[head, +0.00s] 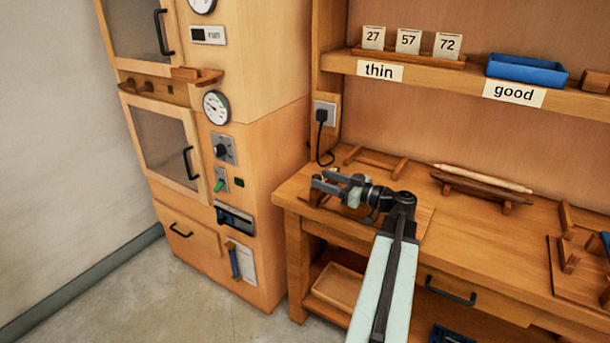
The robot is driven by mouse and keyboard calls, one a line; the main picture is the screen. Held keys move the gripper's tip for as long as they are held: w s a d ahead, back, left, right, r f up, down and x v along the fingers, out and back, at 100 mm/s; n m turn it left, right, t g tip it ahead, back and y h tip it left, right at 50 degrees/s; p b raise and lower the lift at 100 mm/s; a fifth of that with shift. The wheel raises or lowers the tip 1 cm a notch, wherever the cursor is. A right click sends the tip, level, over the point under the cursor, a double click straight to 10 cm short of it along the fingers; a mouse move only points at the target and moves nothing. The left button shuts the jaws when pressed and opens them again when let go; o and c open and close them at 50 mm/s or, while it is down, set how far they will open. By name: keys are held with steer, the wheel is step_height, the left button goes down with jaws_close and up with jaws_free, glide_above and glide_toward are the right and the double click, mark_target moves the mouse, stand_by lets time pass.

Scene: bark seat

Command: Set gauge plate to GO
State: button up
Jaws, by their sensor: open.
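My gripper (326,182) is open and hangs over the left end of the wooden workbench (480,235). Nothing shows between its fingers. A small wooden piece (314,198) shows just below the fingers, partly hidden by them; I cannot tell what it is or whether they touch. I see no plate with the word GO that I can read. Three small cards (408,41) marked 27, 57 and 72 stand on the shelf above the bench.
A tall wooden cabinet (262,140) with a dial gauge (216,107), a knob (221,150) and a green switch (219,185) stands left of the bench. Dark and pale rods (482,188) lie on a rack at the bench's back. A blue tray (528,69) sits on the shelf.

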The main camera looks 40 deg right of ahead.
steer(key=x, duration=0.6)
steer(key=shift+a, duration=0.15)
jaws_close()
stand_by(1.1)
